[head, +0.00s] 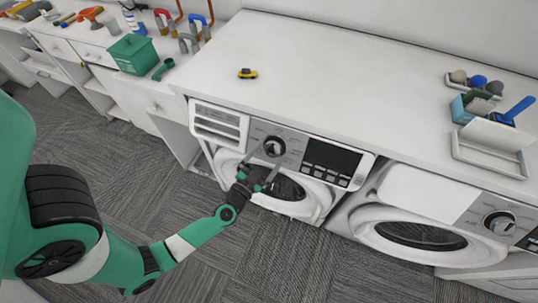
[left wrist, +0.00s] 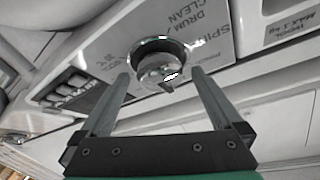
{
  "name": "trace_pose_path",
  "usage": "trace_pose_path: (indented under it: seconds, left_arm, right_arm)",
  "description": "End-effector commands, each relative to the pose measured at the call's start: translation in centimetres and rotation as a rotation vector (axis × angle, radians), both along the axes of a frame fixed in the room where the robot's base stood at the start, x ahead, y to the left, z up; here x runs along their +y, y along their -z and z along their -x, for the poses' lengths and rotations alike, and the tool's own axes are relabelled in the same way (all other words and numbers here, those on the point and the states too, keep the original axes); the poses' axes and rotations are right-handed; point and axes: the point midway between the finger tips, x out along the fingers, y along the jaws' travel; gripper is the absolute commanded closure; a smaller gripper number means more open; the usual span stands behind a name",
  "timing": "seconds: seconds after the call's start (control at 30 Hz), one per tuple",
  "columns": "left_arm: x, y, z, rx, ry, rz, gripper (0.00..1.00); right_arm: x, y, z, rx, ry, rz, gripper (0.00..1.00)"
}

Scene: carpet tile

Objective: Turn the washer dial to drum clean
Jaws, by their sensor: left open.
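The washer (head: 290,160) in the middle of the head view has a round dial (head: 274,146) with a dark face and silver rim on its grey control panel. In the left wrist view the dial (left wrist: 160,65) sits between and just beyond my fingertips, with "DRUM CLEAN" and "SPIN" printed beside it. My left gripper (head: 262,165) is open in front of the panel, its fingers on either side of the dial; I cannot tell whether they touch it. My right gripper is not in view.
A second washer (head: 420,228) with its own dial (head: 499,223) stands at the right. Open carpet floor (head: 290,270) lies in front.

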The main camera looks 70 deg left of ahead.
Motion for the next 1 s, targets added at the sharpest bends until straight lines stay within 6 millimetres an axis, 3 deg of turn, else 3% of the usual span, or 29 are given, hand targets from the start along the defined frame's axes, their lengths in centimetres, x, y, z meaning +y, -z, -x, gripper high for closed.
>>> trace_pose_path:
  seconds: [0.33,0.77,0.8,1.0]
  left_arm:
    - [0.49,-0.05,-0.61,-0.001,0.0,0.001,0.0]
    - [0.47,-0.05,-0.59,-0.001,0.0,0.001,0.76]
    - [0.47,-0.05,-0.59,-0.001,0.0,0.001,0.79]
    - [0.45,-0.08,-0.6,-0.007,-0.006,0.007,0.79]
  right_arm:
    - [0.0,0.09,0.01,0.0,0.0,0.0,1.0]
    - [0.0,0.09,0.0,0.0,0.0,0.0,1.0]
    - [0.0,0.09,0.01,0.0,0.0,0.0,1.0]
    - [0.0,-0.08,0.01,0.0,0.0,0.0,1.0]
